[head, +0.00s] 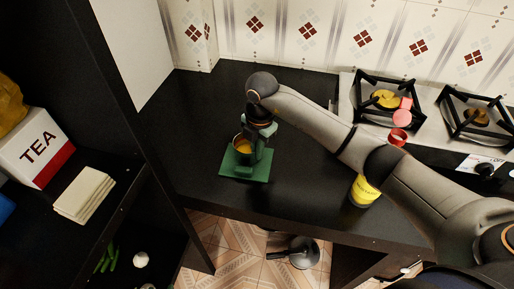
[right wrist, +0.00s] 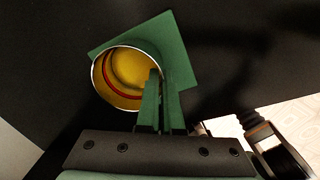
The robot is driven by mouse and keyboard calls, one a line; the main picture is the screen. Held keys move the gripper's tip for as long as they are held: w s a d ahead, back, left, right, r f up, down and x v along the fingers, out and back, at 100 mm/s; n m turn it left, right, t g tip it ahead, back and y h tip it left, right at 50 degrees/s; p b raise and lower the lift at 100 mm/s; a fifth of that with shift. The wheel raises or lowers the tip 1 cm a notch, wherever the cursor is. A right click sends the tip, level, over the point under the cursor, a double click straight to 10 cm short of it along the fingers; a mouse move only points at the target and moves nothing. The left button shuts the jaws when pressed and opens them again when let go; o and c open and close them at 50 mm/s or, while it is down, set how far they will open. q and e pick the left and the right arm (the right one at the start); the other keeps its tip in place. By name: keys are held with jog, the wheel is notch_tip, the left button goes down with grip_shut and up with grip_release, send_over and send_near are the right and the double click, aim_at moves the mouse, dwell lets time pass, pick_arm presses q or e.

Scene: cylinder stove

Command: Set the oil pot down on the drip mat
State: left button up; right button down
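My right gripper (head: 262,143) comes down at the pot's right side. In the right wrist view, the gripper's green fingers (right wrist: 162,108) are close together at the pot's side, apparently on its handle, which they mostly hide. The pot's open rim and yellow inside (right wrist: 130,72) show there, with the mat (right wrist: 178,55) behind. My left gripper is out of view.
A yellow can (head: 364,190) stands on the counter under my right arm. The stove (head: 430,112) with black burner grates is at the right, with red items near it. A dark shelf with a tea box (head: 36,147) is at left. Counter around the mat is clear.

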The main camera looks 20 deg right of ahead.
jog(key=shift+f, duration=0.3)
dwell(0.6)
jog(key=c, duration=1)
grip_release()
notch_tip(320, 180, up, 12)
jog(key=p, duration=0.7)
jog(key=shift+s+d+r, duration=0.2)
jog(key=shift+s, duration=0.15)
